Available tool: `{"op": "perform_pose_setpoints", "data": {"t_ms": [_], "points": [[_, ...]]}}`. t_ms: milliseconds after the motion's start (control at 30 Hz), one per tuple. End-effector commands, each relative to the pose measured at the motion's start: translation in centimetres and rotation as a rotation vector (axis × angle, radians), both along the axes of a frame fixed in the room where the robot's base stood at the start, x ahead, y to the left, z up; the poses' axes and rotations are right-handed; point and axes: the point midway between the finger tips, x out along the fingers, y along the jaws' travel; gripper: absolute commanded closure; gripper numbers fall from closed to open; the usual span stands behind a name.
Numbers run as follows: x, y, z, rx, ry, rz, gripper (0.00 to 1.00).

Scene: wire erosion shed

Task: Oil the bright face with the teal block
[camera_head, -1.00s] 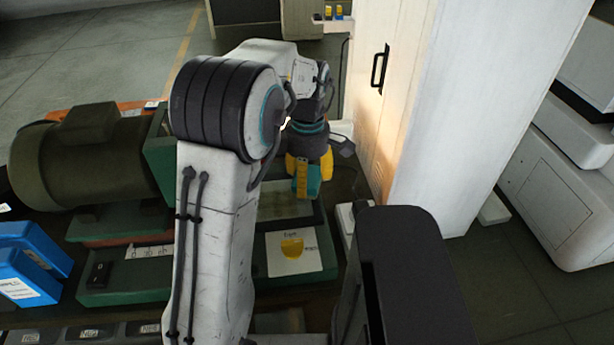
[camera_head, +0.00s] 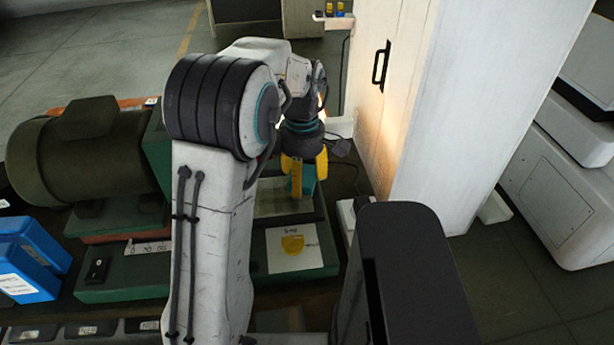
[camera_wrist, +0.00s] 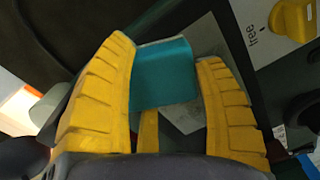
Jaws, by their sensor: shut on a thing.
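My gripper (camera_head: 303,180) has yellow fingers and is shut on the teal block (camera_head: 309,179). In the wrist view the teal block (camera_wrist: 162,75) sits between the two yellow fingers (camera_wrist: 165,95). In the head view the gripper points down over a pale grey plate (camera_head: 272,203) set in the green machine bed, which looks like the bright face. Part of a pale surface (camera_wrist: 187,118) also shows beyond the block in the wrist view. My arm and fingers hide some of the plate. I cannot tell whether the block touches it.
A tall white cabinet (camera_head: 440,100) rises close on the right.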

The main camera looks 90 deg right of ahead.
Motion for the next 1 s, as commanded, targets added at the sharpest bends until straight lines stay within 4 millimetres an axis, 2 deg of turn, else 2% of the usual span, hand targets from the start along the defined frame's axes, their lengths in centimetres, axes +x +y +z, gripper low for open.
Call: {"op": "perform_pose_setpoints", "data": {"t_ms": [200, 567, 1000], "points": [[1.7, 0.2, 0.1, -0.001, 0.001, 0.001, 0.65], [2.9, 0.4, 0.1, -0.001, 0.002, 0.000, 0.65], [5.8, 0.8, -0.1, 0.000, 0.003, 0.000, 0.65]]}}
